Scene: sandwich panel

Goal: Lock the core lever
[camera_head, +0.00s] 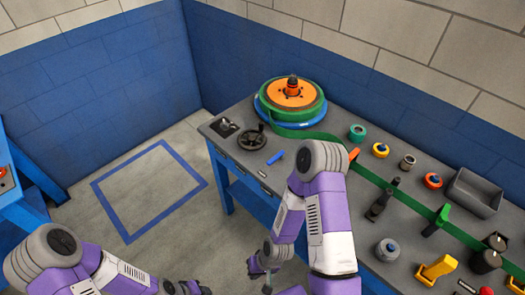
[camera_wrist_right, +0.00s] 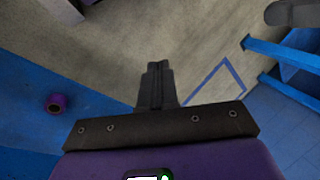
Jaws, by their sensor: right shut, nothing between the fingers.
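The reel of green band (camera_head: 300,112) lies on the grey table at the back, with an orange disc (camera_head: 283,97) on top. My right gripper (camera_wrist_right: 157,75) is shut and empty in the right wrist view, pointing over floor. In the head view my right arm bends down at the table's front, well apart from the reel. My left arm is at the bottom left; its gripper (camera_head: 188,288) shows only partly at the edge.
A black handwheel (camera_head: 251,137) and a blue piece (camera_head: 276,157) lie left on the grey table (camera_head: 225,160). The green band runs right past dark clamps (camera_head: 380,203). Several rolls and a grey bin (camera_head: 474,193) stand at right. Floor left of the table is clear.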

